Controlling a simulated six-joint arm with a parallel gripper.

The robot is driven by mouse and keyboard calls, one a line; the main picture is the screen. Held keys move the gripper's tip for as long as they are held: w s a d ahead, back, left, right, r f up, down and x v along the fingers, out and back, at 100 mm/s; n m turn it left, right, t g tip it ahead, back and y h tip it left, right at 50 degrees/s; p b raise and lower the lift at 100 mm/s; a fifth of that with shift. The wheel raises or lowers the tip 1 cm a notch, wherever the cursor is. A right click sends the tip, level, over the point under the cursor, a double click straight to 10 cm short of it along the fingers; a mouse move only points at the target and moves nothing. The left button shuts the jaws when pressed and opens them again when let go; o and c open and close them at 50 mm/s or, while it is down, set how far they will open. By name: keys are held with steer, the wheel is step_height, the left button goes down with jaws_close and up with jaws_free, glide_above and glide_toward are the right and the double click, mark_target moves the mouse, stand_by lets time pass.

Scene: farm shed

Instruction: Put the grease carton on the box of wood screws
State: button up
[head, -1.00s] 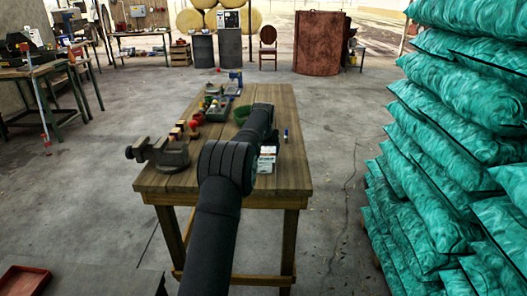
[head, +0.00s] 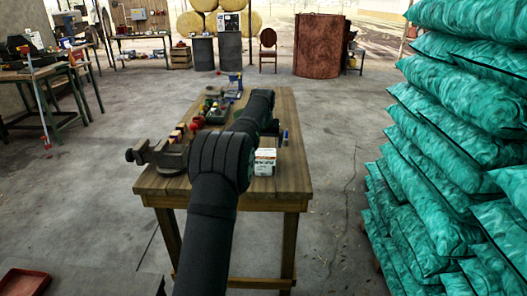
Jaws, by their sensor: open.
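My arm reaches forward over the table. The dark end of my gripper (head: 271,128) shows just beyond the white box and apart from it in the picture. Its fingers are small and dark, and nothing shows held in them. My arm hides part of the table's middle.
A grey vise (head: 165,154) sits at the wooden table's (head: 285,185) left front. A small blue item (head: 285,137) stands at the right edge. Teal sacks (head: 450,140) are stacked at right.

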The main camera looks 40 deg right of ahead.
mark_target(264, 151)
steer(key=v, duration=0.5)
steer(key=shift+f, duration=0.1)
steer(key=x, duration=1.2)
steer(key=shift+f, duration=0.3)
step_height(264, 151, up, 3)
steer(key=shift+r, duration=0.65)
